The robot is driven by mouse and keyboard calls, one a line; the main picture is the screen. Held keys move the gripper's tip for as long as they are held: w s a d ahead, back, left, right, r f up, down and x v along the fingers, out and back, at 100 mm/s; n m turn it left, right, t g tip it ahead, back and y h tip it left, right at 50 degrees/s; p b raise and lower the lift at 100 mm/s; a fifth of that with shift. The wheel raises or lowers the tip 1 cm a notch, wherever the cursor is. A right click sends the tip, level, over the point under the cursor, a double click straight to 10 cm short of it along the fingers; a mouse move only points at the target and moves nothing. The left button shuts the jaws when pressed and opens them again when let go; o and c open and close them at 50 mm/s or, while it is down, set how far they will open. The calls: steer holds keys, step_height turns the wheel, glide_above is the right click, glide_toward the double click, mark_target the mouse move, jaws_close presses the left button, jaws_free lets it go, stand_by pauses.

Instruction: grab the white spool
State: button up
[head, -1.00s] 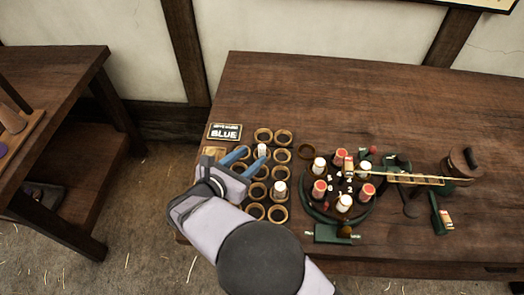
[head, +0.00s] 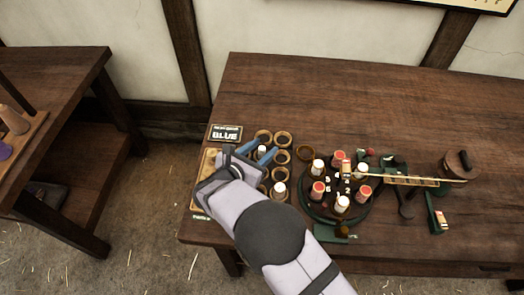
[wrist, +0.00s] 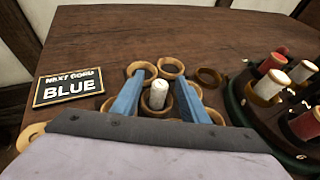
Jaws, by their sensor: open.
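A white spool (wrist: 157,95) stands upright in a tan ring of the ring rack, between my two blue fingers in the wrist view. It also shows in the head view (head: 262,150), with its top visible. My gripper (wrist: 160,94) is open, one finger on each side of the spool, with a gap showing on both sides. In the head view my gripper (head: 257,153) reaches over the rack from the front. A second white spool (head: 279,188) stands in a nearer ring. The near part of the rack is hidden by my gripper.
A round dark green carousel (head: 308,211) with red and white spools stands to the right. Empty rings (head: 283,138) surround the held area. A sign reading BLUE (wrist: 68,87) lies to the left. A lidded brown pot (head: 461,166) is farther right. The table's back is clear.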

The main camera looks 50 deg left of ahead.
jaws_close()
steer(key=shift+r, duration=0.15)
